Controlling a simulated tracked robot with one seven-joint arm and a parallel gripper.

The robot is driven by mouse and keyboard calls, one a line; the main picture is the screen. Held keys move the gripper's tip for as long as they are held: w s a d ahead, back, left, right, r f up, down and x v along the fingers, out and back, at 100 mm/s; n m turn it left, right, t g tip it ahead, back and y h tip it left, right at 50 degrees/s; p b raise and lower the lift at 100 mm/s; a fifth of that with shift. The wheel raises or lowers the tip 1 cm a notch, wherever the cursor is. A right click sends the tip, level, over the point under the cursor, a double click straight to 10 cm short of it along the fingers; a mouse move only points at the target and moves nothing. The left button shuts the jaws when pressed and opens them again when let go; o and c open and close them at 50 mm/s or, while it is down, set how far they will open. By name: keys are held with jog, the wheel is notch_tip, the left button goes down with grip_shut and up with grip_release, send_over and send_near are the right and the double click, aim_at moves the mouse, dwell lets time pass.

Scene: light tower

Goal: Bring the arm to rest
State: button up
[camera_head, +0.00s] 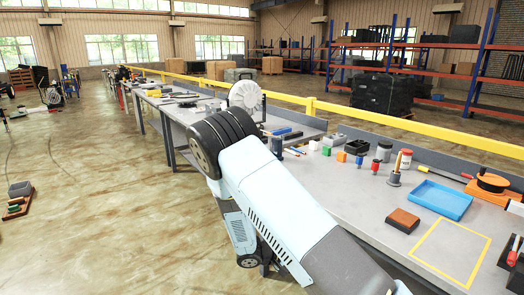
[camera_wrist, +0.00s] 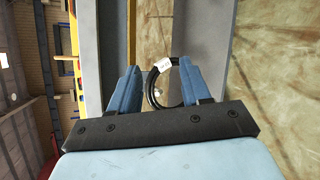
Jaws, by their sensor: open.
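My gripper (camera_wrist: 158,80) shows in the wrist view, with two blue fingers held well apart. A black ring with a white label (camera_wrist: 163,66) appears between and beyond the fingers. I cannot tell how far off it is, and neither finger visibly grips it. In the head view my pale blue arm reaches from the bottom right up over the near edge of the workbench (camera_head: 455,205). My gripper itself cannot be made out there.
The bench holds a blue tray (camera_head: 441,199), a brown block (camera_head: 402,220), a yellow outlined square (camera_head: 450,251) and several small coloured parts. A yellow rail (camera_head: 400,122) runs behind it. Open floor (camera_head: 90,200) lies left, with a small item on a board (camera_head: 18,201).

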jog(key=s+d+r+m+g+y, duration=0.1)
jog(key=s+d+r+m+y, duration=0.15)
jog(key=r, duration=0.65)
jog(key=s+d+r+m+g+y, duration=0.1)
jog(key=s+d+r+y, duration=0.2)
jog(key=r, duration=0.6)
jog(key=s+d+r+m+g+y, duration=0.1)
jog(key=s+d+r+m+y, duration=0.2)
jog(key=r, duration=0.6)
jog(key=s+r+t+y, duration=0.5)
jog(key=s+r+t, duration=0.1)
jog(key=s+r, duration=0.9)
jog(key=shift+s, duration=0.75)
jog(key=shift+d, duration=0.1)
